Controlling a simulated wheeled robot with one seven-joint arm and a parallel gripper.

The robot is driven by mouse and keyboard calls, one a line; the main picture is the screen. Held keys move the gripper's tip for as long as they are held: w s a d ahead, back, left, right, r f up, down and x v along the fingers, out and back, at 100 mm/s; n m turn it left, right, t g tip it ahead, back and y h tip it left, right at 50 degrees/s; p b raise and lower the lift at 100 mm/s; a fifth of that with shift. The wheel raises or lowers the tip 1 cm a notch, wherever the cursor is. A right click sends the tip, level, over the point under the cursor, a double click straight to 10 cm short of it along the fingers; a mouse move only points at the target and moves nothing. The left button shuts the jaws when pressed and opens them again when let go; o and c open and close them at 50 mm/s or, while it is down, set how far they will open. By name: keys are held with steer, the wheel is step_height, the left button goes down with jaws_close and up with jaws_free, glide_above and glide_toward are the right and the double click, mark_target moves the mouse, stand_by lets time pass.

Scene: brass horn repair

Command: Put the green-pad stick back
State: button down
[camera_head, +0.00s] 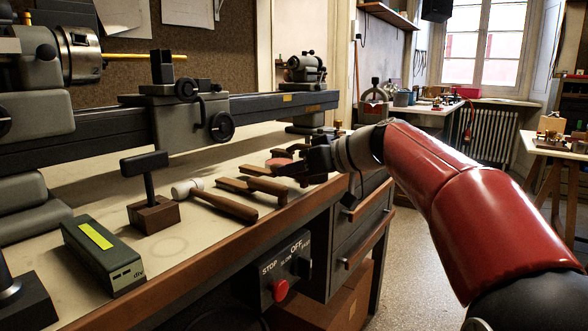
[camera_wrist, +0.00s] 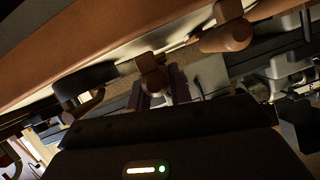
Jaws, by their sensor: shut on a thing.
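My gripper (camera_head: 312,158) is at the far right part of the bench top, low over the wooden sticks. In the wrist view my gripper (camera_wrist: 165,92) is shut on a brown wooden stick (camera_wrist: 151,73), whose near end shows between the fingers. No green pad shows on it; its colour is hidden or too dark to tell. Several wooden sticks (camera_head: 252,186) lie on the bench just left of my gripper, and one near it has a reddish pad (camera_head: 281,163). I cannot tell whether the held stick touches the bench.
The grey lathe (camera_head: 195,118) runs behind. The floor at right is clear.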

steer(key=shift+f+b, duration=0.6)
steer(key=shift+b, duration=0.05)
steer(key=c, duration=1.2)
jaws_free()
